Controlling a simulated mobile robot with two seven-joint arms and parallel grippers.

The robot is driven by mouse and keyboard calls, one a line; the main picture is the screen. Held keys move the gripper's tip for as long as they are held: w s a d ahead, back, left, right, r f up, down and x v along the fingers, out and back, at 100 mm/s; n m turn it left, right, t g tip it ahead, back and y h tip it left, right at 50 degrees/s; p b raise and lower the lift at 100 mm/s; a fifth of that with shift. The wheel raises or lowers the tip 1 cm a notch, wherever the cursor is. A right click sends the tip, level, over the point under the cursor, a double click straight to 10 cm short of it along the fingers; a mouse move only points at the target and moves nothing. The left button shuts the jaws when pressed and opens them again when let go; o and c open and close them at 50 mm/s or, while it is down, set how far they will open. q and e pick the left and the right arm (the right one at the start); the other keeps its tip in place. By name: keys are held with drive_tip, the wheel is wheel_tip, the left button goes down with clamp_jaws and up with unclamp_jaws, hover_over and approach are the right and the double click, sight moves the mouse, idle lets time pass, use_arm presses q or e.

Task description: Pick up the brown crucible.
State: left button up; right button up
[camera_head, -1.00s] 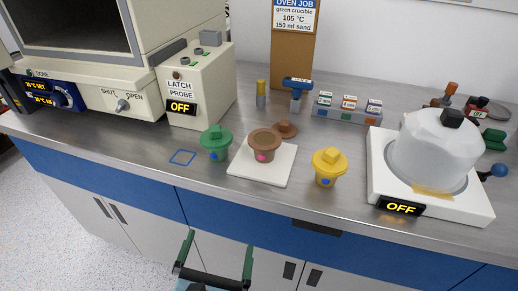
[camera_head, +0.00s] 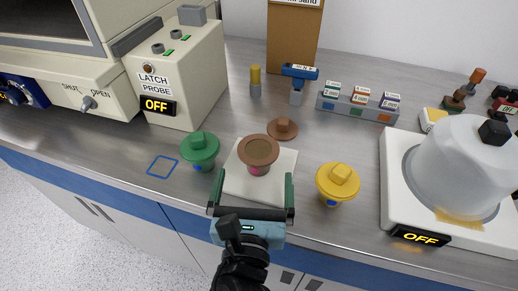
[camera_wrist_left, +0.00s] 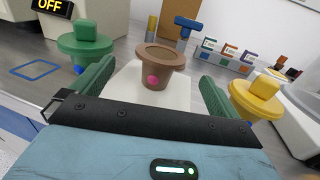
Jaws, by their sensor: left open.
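The brown crucible (camera_head: 259,153) stands upright on a white square tile (camera_head: 233,185), its top uncovered and a pink dot on its side. A brown lid (camera_head: 282,128) lies on the bench just behind it. My left gripper (camera_head: 252,189) is open and empty in front of the crucible, its green fingers spread to either side of the tile. In the left wrist view the crucible (camera_wrist_left: 158,66) stands ahead, between the fingers (camera_wrist_left: 155,88) and beyond their tips. My right gripper is not in view.
A green lidded crucible (camera_head: 200,150) stands close on the left, a yellow one (camera_head: 338,182) on the right. Behind are a small bottle (camera_head: 255,82), a blue-topped tool (camera_head: 298,80) and a labelled block rack (camera_head: 357,104). A hotplate (camera_head: 399,200) with a white vessel is at right.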

sight(258, 152)
use_arm(q)
drive_tip(key=shift+w, duration=0.25)
drive_tip(key=shift+w+d, duration=0.15)
drive_tip(key=shift+w, duration=0.95)
drive_tip(key=w, duration=0.5)
drive_tip(key=shift+d, duration=0.3)
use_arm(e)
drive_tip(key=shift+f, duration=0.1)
use_arm(q)
drive_tip(key=shift+s, duration=0.1)
drive_tip(key=c, duration=1.1)
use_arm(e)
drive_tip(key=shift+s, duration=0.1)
use_arm(q)
drive_tip(key=shift+r, duration=0.1)
